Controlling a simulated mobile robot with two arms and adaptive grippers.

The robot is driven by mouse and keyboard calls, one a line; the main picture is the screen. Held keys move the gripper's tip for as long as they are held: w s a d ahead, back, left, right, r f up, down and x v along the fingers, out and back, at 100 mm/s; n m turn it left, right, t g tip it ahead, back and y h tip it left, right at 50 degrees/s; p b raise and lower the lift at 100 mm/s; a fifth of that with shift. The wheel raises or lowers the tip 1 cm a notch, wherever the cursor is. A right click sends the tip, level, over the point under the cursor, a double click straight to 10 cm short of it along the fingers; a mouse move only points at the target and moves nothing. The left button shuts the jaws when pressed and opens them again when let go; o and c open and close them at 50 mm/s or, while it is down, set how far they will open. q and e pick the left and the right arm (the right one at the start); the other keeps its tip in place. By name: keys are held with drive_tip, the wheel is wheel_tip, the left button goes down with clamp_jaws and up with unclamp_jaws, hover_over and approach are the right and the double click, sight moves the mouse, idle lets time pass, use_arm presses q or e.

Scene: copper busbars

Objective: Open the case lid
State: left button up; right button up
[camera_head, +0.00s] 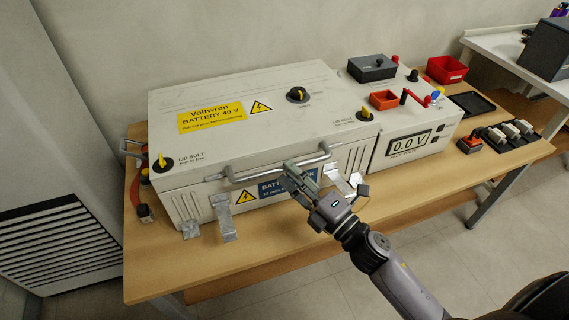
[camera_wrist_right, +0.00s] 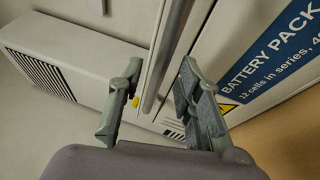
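The white battery case (camera_head: 265,135) stands on the table with its lid (camera_head: 225,85) closed. A grey bar handle (camera_head: 245,173) runs along the lid's front edge, and it crosses the right wrist view (camera_wrist_right: 167,55). My right gripper (camera_head: 300,180) is at the front of the case by the handle. Its fingers (camera_wrist_right: 161,65) are spread apart, with the bar showing between them; contact is not visible. Metal latches (camera_head: 222,215) hang at the front left, and another latch (camera_head: 337,181) is at the front right. My left gripper is not in view.
Lid bolt knobs stand at the left (camera_head: 160,162) and right (camera_head: 365,115) of the lid, with a black knob (camera_head: 297,94) at its middle. A voltmeter box (camera_head: 420,140) adjoins the case on the right. A red bin (camera_head: 446,69) is behind. The front table strip (camera_head: 270,245) is mostly clear.

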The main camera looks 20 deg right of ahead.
drive_tip(key=shift+x, duration=1.5)
clamp_jaws()
